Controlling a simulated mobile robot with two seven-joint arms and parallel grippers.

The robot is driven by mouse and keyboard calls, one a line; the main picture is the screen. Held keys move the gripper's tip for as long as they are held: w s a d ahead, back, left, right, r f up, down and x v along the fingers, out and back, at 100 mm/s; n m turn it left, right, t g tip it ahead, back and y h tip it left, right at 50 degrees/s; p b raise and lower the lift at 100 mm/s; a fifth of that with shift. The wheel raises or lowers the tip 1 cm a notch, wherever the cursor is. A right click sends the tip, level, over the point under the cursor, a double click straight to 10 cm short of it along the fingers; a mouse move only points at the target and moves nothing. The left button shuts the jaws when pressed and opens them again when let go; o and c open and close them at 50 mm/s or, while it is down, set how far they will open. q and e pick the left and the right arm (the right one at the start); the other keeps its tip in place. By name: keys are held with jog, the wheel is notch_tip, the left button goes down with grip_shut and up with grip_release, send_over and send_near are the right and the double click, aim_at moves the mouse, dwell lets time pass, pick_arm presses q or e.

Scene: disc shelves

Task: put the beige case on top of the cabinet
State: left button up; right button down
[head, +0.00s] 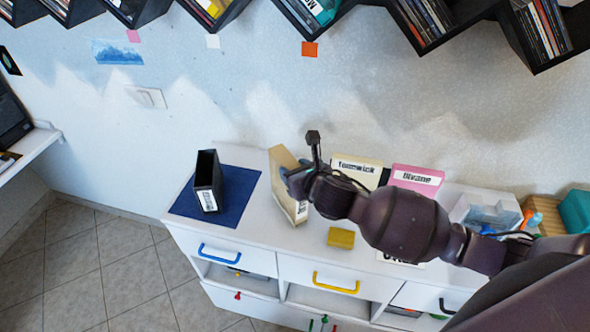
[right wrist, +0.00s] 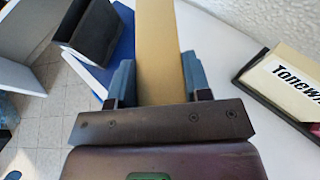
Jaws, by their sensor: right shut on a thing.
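The beige case (head: 281,178) stands upright, label side facing front, over the white cabinet (head: 240,225). My right gripper (head: 293,178) is shut on its upper part. In the right wrist view the case (right wrist: 160,45) sits between the two blue fingers of the right gripper (right wrist: 158,80). I cannot tell whether its lower edge touches the cabinet top. My left gripper is not in view.
Left of the case, a black open holder (head: 208,172) stands on a blue mat (head: 240,190). A cream case (head: 357,172) labelled Tonewick, a pink case (head: 417,176) and a small yellow block (head: 341,238) are to the right. Black disc shelves (head: 340,10) hang above.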

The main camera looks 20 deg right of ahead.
jog(key=shift+f, duration=0.1)
jog(key=c, duration=0.6)
grip_release()
jog(key=shift+o, duration=0.2)
jog(key=v, duration=1.2)
jog(key=shift+r+b, duration=0.25)
jog(key=shift+b, duration=0.05)
